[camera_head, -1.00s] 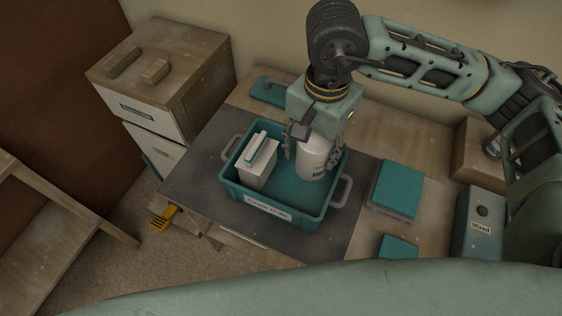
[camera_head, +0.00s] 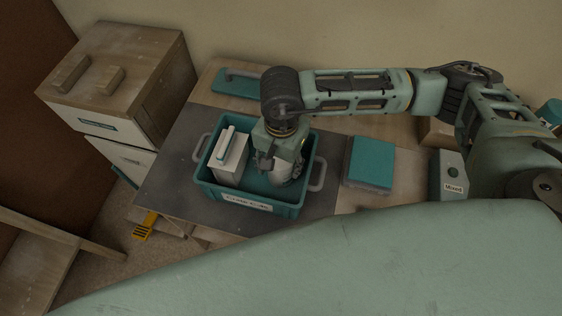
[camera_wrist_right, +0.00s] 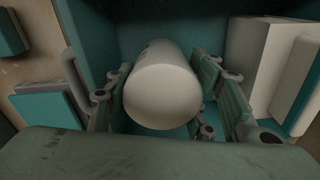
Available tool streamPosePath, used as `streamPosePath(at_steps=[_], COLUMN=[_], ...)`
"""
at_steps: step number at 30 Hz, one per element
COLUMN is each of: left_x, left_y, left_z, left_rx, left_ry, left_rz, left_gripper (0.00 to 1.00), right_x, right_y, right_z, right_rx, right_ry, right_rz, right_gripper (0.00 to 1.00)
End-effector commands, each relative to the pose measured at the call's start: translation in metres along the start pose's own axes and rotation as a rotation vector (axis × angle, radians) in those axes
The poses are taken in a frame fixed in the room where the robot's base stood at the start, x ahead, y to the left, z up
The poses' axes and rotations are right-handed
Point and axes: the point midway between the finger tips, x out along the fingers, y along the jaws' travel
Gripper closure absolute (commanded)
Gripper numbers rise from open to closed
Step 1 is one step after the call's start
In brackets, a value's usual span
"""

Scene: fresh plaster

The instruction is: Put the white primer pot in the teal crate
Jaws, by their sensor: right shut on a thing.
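The white primer pot (camera_head: 279,174) is inside the teal crate (camera_head: 290,211), in its right half, mostly hidden under my right gripper (camera_head: 280,172). In the right wrist view the pot (camera_wrist_right: 162,88) sits between the two fingers of my right gripper (camera_wrist_right: 160,95), which is shut on it. Teal crate walls (camera_wrist_right: 88,30) surround it there. Whether the pot touches the crate floor, I cannot tell. My left gripper is not in view.
A teal-topped case (camera_head: 371,163) and a grey bin labelled Mixed (camera_head: 452,175) stand to the right. A wooden cabinet (camera_head: 120,75) stands at the left.

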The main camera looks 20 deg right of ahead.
Motion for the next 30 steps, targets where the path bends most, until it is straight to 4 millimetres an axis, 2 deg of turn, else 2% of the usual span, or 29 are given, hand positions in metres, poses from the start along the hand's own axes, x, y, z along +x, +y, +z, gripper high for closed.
streamPosePath(at_steps=[3, 14, 15, 18, 30], left_x=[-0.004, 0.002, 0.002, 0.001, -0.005], left_y=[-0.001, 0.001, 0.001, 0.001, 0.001], left_z=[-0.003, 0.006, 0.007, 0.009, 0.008], left_rx=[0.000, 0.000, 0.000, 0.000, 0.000], left_ry=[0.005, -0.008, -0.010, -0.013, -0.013], left_rz=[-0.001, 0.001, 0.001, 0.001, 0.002], left_gripper=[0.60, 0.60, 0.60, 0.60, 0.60], right_x=[0.011, 0.016, 0.017, 0.015, 0.010], right_y=[0.000, -0.001, 0.000, 0.000, 0.000], right_z=[0.000, 0.000, 0.000, 0.000, 0.000], right_rx=[0.001, 0.000, 0.000, 0.001, 0.001], right_ry=[0.000, 0.001, 0.001, 0.001, 0.000], right_rz=[-0.001, -0.003, -0.001, -0.001, -0.001], right_gripper=[0.93, 0.93, 0.49, 0.42, 0.42])
